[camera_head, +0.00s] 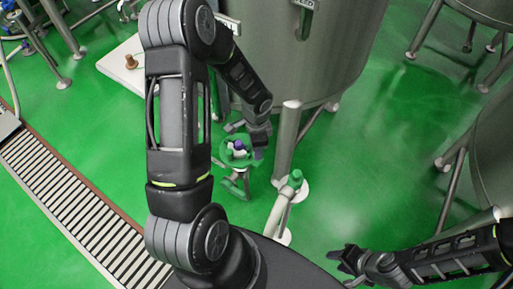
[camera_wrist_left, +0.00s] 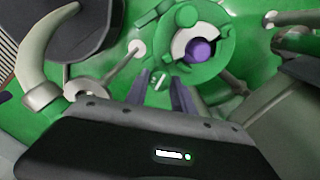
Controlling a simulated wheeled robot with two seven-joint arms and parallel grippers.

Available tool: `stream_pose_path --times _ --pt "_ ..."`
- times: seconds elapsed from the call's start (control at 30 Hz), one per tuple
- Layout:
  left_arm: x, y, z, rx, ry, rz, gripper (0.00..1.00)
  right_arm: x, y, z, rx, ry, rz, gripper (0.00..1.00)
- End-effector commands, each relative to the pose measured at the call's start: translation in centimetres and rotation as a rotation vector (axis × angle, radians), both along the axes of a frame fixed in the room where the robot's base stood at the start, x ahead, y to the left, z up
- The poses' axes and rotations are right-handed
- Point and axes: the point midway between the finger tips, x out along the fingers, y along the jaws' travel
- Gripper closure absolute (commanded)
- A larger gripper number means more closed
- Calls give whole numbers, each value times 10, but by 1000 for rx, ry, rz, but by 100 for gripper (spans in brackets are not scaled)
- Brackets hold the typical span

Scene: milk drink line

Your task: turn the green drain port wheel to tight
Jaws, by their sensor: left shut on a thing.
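The green drain port wheel (camera_head: 228,160) sits low in front of the big steel tank, with a purple hub and a pale sector around it. In the left wrist view the wheel (camera_wrist_left: 221,59) fills the upper middle, with its purple hub (camera_wrist_left: 201,50) clear to see. My left gripper (camera_wrist_left: 164,82) has its two fingers on either side of a small green part at the wheel's near edge, and is shut on it. In the head view my left gripper (camera_head: 246,143) partly covers the wheel. My right gripper (camera_head: 347,262) is away at the lower right; its finger gap is unclear.
The steel tank (camera_head: 310,65) stands right behind the wheel, with a leg (camera_head: 287,140) close on its right. A floor grate (camera_head: 75,200) runs along the left. Green floor is open on the right.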

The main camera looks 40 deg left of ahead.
Motion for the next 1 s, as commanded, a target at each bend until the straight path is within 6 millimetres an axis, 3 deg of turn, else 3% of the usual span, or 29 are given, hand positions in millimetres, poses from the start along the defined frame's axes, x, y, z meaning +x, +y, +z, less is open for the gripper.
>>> stream_pose_path --times 0.5,1.0 --pt "0 0 1 -1 -1 -434 100 0 0 6 0 1 0 64" --pt "1 0 0 1 -1 -556 100 0 0 8 0 1 0 64"
